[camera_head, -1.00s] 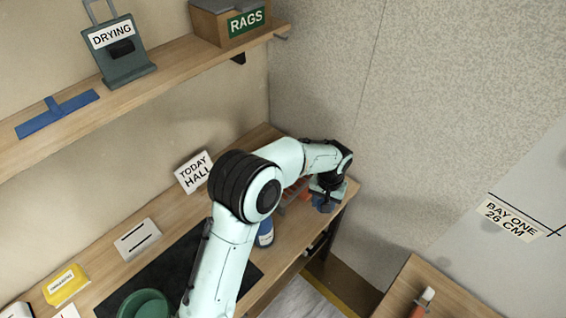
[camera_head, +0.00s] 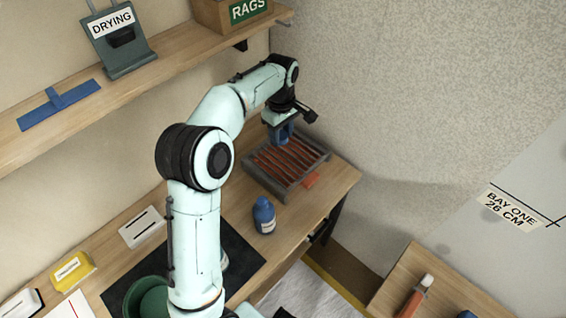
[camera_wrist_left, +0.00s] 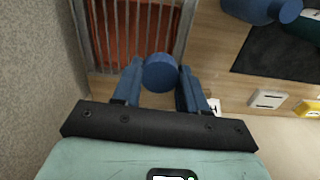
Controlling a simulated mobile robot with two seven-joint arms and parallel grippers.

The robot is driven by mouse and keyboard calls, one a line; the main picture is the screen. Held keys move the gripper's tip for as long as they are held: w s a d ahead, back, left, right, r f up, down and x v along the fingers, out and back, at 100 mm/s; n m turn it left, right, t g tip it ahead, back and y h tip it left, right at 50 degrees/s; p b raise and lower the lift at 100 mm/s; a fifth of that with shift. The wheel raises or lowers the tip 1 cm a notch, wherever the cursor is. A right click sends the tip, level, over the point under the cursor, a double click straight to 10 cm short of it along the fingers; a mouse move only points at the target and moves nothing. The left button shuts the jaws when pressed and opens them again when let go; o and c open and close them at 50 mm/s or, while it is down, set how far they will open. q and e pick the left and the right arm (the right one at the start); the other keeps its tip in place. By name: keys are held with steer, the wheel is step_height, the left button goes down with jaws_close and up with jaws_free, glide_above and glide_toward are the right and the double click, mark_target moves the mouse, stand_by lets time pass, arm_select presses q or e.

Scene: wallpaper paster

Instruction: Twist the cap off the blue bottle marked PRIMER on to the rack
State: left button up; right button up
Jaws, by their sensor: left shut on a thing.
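The blue bottle (camera_head: 264,217) with a pale label stands upright on the bench in the head view; its lettering is too small to read. It also shows at the top of the left wrist view (camera_wrist_left: 246,9). The grey rack (camera_head: 263,182) with orange-red inside its bars lies beyond the bottle. My left gripper (camera_head: 284,135) is over the rack's far part. In the left wrist view its blue fingers (camera_wrist_left: 160,84) are shut on a round blue cap-like piece (camera_wrist_left: 160,71). I cannot tell whether that piece touches the rack. My right gripper is not in view.
A dark mat (camera_head: 236,250) with a green bowl (camera_head: 147,298) is nearer. The shelf (camera_head: 170,62) overhangs at left, and a wall is at right. An orange bottle (camera_head: 415,296) lies on another table.

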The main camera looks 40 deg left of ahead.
arm_select(q)
glide_toward(282, 170)
steer(key=shift+s+a+b, duration=0.1)
steer(key=shift+s+b, duration=0.05)
steer(key=shift+b, duration=0.25)
steer(key=shift+f, duration=3.3)
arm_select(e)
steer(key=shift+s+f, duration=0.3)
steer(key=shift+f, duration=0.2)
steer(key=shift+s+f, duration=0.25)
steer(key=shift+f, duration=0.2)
arm_select(q)
steer(key=shift+f+b, duration=0.15)
steer(key=shift+b, duration=0.15)
steer(key=o, duration=1.2)
steer(key=shift+c, duration=0.2)
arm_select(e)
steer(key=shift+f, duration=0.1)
